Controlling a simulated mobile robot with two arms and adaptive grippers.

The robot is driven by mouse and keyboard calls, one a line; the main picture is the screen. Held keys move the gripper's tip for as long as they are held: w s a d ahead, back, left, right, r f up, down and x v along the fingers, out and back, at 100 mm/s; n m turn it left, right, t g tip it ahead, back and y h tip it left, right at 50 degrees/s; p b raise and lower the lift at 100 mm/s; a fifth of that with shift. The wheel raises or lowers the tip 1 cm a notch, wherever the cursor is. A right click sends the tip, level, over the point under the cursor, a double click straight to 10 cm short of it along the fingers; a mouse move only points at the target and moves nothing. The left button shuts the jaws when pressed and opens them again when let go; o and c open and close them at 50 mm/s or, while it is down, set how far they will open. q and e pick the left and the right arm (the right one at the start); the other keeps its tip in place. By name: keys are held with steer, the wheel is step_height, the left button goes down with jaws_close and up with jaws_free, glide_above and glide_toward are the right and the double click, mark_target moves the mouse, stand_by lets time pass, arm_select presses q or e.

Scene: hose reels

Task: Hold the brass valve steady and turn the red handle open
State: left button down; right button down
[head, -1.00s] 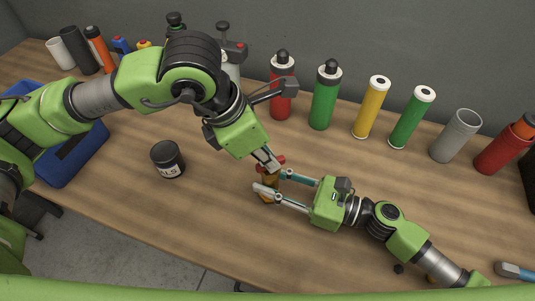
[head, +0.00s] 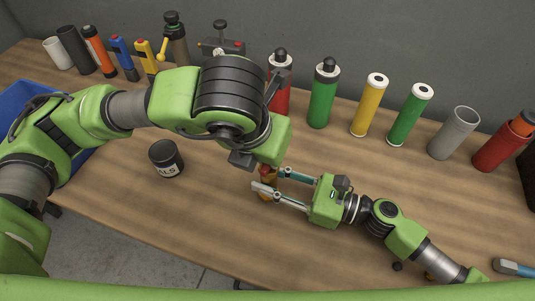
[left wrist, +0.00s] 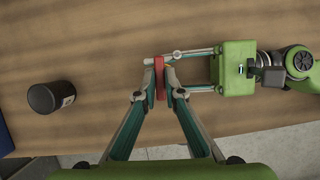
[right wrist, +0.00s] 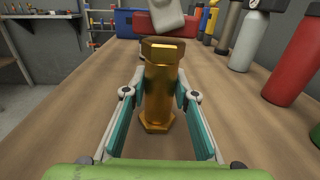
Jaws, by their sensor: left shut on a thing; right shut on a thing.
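The brass valve (right wrist: 160,85) stands upright between the fingers of my right gripper (right wrist: 160,100), which is shut on its body. In the head view my right gripper (head: 268,184) comes in from the right, low over the table. The red handle (left wrist: 159,78) sits on top of the valve, between the fingertips of my left gripper (left wrist: 160,82), which is shut on it from above. The handle also shows in the right wrist view (right wrist: 158,24), partly covered by a grey fingertip. In the head view my left wrist hides the left fingers and most of the handle.
A dark jar (head: 167,158) stands left of the valve. A row of bottles and tubes, including a green bottle (head: 323,95) and a yellow tube (head: 368,105), lines the back by the wall. A blue bin (head: 30,97) is at far left. The front table is mostly clear.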

stand_by(0.4)
arm_select(q)
steer(key=c, duration=2.1)
jaws_free()
steer(key=shift+c, duration=0.2)
steer(key=v, duration=1.2)
steer(key=shift+s, duration=0.1)
arm_select(e)
steer(key=c, duration=1.6)
jaws_free()
